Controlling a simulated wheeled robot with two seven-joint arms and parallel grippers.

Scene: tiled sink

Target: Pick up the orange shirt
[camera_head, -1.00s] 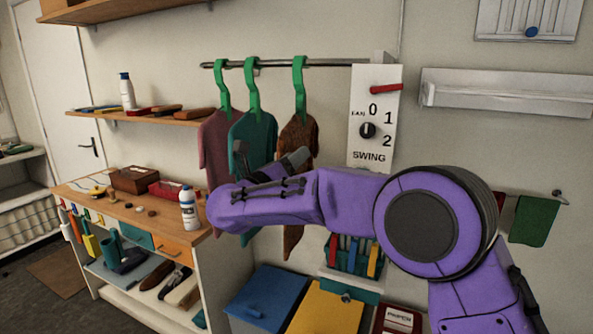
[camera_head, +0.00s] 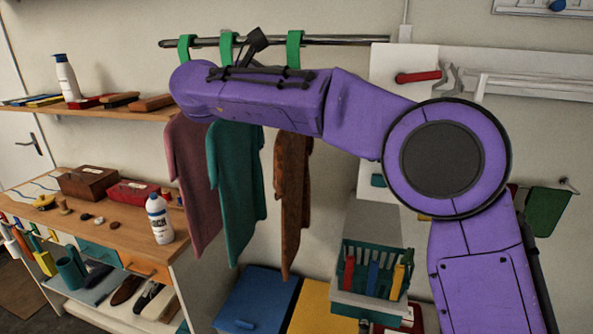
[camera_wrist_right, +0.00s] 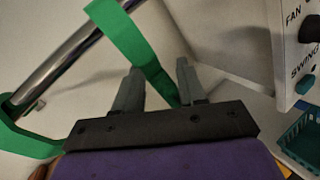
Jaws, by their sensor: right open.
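The orange shirt (camera_head: 292,190), a rusty brown-orange, hangs rightmost of three shirts. Its green hanger (camera_head: 294,50) hooks over the metal rod (camera_head: 345,40). My purple right arm hides the lower hanger and the shirt's top. My right gripper (camera_head: 256,42) shows only partly, behind the arm at rod height, left of that hanger. In the right wrist view my right gripper (camera_wrist_right: 158,68) is open, and a green hanger strip (camera_wrist_right: 140,50) runs across the space between its fingers; I cannot tell whether it touches them. My left gripper is not in view.
A mauve shirt (camera_head: 190,185) and a teal shirt (camera_head: 236,185) hang to the left. A white panel with a red handle (camera_head: 418,77) is right of the rod. A teal basket (camera_head: 370,290) and blue lid (camera_head: 255,300) are below. A workbench (camera_head: 120,225) stands left.

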